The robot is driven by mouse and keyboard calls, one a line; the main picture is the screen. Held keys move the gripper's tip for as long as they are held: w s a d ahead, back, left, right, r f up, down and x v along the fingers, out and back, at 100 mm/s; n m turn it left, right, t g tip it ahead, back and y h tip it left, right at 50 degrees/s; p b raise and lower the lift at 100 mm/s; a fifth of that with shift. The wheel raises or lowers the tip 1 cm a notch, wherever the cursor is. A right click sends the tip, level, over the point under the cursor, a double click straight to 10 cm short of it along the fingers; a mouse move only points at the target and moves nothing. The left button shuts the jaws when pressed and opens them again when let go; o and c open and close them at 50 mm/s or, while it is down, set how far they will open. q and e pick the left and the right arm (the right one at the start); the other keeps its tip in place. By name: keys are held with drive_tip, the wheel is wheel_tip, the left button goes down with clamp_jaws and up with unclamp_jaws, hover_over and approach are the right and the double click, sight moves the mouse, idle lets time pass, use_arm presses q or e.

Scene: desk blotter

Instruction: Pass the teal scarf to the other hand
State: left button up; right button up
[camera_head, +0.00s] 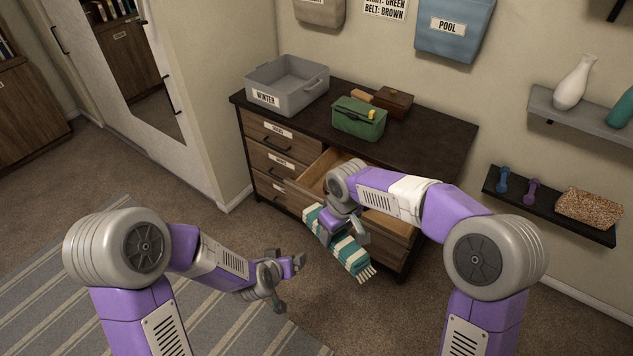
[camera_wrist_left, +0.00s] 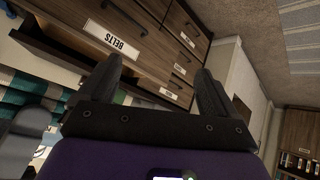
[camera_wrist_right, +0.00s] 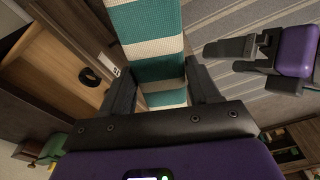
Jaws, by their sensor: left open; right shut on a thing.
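The teal scarf (camera_head: 343,248) has white stripes and fringed ends. My right gripper (camera_head: 345,232) is shut on it, and it hangs in front of the dresser. In the right wrist view the scarf (camera_wrist_right: 152,48) runs between the two fingers (camera_wrist_right: 165,95). My left gripper (camera_head: 285,275) is open and empty, lower and to the left of the scarf, apart from it. The left gripper also shows at the right of the right wrist view (camera_wrist_right: 245,55).
The dresser (camera_head: 440,135) has an open drawer (camera_head: 318,170) behind my right gripper. A grey WINTER bin (camera_head: 287,88) and a green bag (camera_head: 358,118) stand on top. A wall shelf (camera_head: 548,208) with dumbbells is at the right. The carpet in front is clear.

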use_arm(q)
drive_tip(key=w+d+r+m+t+h, duration=0.1)
drive_tip(key=w+d+r+m, duration=0.2)
drive_tip(key=w+r, duration=0.35)
drive_tip(key=w+d+r+m+t+h, duration=0.2)
drive_tip(key=w+r+m, duration=0.2)
drive_tip(key=r, duration=0.6)
drive_tip(key=w+d+r+m+t+h, duration=0.1)
drive_tip(key=w+d+r+m, duration=0.3)
drive_tip(key=r, duration=0.5)
drive_tip(key=m+g+y, duration=0.6)
drive_tip(key=m+g, duration=0.6)
drive_tip(key=m, duration=0.6)
hover_over(315, 209)
wheel_tip(315, 209, down, 6)
wheel_tip(315, 209, down, 12)
drive_tip(key=shift+f, duration=0.1)
